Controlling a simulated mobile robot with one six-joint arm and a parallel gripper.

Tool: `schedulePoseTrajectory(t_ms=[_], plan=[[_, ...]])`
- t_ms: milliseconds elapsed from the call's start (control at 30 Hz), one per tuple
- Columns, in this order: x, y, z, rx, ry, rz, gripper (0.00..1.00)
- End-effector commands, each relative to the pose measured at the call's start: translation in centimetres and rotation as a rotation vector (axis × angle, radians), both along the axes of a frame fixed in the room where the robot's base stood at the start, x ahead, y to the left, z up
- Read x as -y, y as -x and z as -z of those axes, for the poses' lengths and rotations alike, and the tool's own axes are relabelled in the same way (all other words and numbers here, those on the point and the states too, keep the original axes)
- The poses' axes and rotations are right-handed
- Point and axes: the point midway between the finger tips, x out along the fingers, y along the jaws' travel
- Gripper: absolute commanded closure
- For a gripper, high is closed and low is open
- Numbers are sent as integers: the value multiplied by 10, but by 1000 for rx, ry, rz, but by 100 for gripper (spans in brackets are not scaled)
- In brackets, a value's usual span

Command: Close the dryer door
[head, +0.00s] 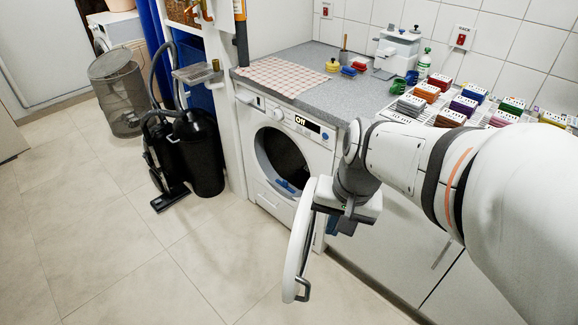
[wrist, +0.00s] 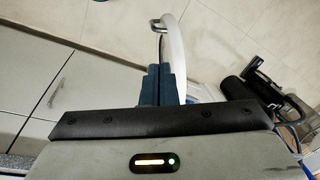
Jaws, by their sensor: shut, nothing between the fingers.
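The white dryer (head: 264,195) stands under the grey counter, and its display reads "Off". Its round door (head: 296,243) is swung wide open toward the front, seen nearly edge-on, with a metal handle (head: 303,291) at its free edge. The drum opening is dark, with something blue at its lower rim. My gripper (head: 334,226) is right of the door, on the side away from the opening. In the wrist view, my gripper's blue fingers (wrist: 160,70) are together and empty, close beside the door (wrist: 176,50); contact cannot be told. The handle (wrist: 157,24) lies beyond the fingertips.
A black vacuum cleaner (head: 160,165) stands left of the dryer, with a mesh bin (head: 117,92) behind it. White cabinets (head: 395,258) run right of the dryer. The tiled floor (head: 150,270) in front is clear. Several small items stand on the counter (head: 345,98).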

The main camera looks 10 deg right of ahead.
Motion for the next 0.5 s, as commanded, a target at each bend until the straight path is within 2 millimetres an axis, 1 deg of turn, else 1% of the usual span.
schedulePoseTrajectory(t_ms=[33, 67, 100, 167, 200, 300, 400, 500], plan=[[8, -8, 44, -56, -69, 145, 100], [11, -13, 58, -84, -113, 236, 100], [16, -20, 76, -124, -174, 356, 100], [24, -32, 102, -183, -267, 539, 100], [31, -39, 119, -222, -328, 656, 100], [50, -59, 157, -311, -476, 930, 100], [71, -75, 187, -387, -608, 1154, 100], [89, -87, 207, -442, -710, 1318, 100]])
